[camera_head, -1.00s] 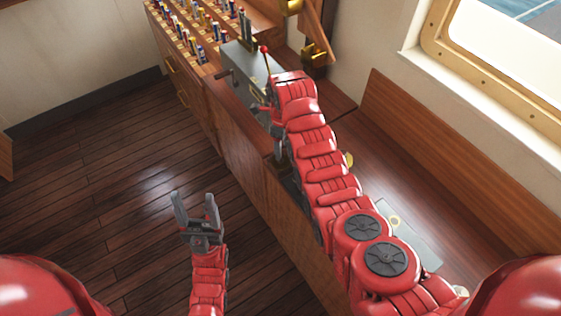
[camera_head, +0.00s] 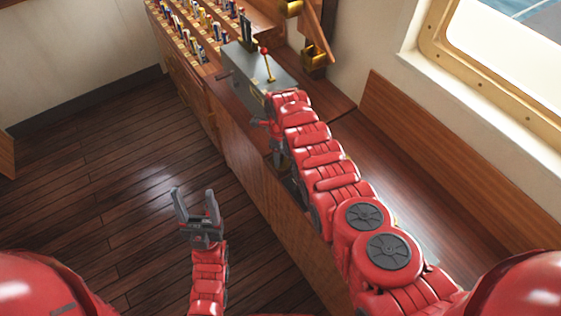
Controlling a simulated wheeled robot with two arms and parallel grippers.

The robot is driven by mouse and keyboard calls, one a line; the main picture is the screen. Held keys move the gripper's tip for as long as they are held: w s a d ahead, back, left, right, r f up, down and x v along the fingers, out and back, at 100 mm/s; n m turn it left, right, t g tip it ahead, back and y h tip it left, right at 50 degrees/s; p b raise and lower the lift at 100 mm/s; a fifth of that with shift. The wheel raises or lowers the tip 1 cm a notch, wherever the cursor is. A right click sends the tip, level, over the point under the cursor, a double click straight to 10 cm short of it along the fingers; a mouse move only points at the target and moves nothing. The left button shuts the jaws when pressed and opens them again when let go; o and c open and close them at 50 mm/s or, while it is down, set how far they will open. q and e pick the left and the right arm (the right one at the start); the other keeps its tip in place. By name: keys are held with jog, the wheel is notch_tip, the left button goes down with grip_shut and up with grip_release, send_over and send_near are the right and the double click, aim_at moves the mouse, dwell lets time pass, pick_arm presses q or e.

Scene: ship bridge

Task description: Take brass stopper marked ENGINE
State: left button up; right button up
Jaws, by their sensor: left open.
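I cannot make out a brass stopper marked ENGINE in the head view; no lettering is readable. My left gripper (camera_head: 195,197) is open and empty, above the dark wood floor and left of the wooden console (camera_head: 255,165). My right arm stretches along the console top and covers much of it. My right gripper (camera_head: 279,152) is at the console's edge, below the grey metal box, mostly hidden by its own arm. I cannot tell whether it is open or shut, or holds anything.
The grey metal box (camera_head: 240,62) carries a red-knobbed lever (camera_head: 266,60). Several small coloured cylinders stand in a wooden rack (camera_head: 186,41) at the back. Brass fittings (camera_head: 314,56) are on the wall side. The floor (camera_head: 110,190) at left is clear.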

grip_shut()
jog(key=shift+r, duration=0.1)
dwell(0.3)
